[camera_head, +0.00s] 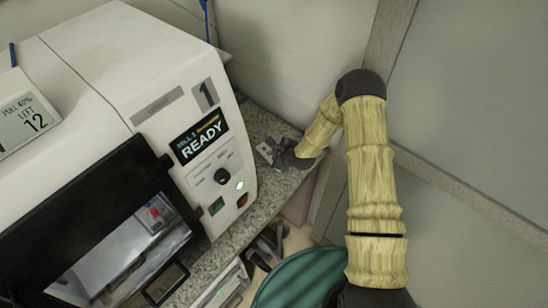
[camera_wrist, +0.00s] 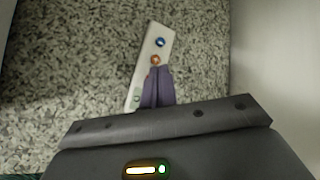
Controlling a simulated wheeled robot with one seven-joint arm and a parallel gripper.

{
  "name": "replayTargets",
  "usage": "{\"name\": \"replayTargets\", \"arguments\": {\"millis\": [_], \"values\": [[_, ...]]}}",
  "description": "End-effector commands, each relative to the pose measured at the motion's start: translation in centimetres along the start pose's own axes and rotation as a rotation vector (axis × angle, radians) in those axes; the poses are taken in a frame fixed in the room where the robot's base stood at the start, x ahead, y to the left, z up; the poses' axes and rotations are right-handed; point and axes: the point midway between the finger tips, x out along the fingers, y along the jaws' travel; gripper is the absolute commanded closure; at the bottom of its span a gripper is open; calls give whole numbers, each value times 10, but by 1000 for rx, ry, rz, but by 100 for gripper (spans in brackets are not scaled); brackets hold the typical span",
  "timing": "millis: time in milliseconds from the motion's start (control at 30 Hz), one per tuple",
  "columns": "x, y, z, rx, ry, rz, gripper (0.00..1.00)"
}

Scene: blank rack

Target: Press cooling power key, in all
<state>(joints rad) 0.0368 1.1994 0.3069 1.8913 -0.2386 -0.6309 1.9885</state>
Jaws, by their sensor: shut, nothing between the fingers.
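A narrow pale key strip (camera_wrist: 155,48) lies on the speckled counter in the wrist view. It carries a blue round key (camera_wrist: 160,43), an orange-red key (camera_wrist: 155,60) and a small greenish key (camera_wrist: 136,98). No label is readable, so I cannot tell which is the cooling power key. My gripper (camera_wrist: 156,70) is shut and empty, its purple fingertips over the strip just below the orange-red key. I cannot tell whether they touch it. In the head view my gripper (camera_head: 272,148) is at the strip (camera_head: 264,152), largely hiding it.
The granite counter (camera_head: 262,122) is narrow there, with a wall behind. The counter (camera_wrist: 70,60) is bare left of the strip.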

Motion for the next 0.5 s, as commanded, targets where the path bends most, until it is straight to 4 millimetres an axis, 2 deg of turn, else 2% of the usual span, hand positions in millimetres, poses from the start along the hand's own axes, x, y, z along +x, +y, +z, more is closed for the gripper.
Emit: {"name": "replayTargets", "arguments": {"millis": [500], "values": [[-26, -19, 18, 0, 0, -1, 100]]}}
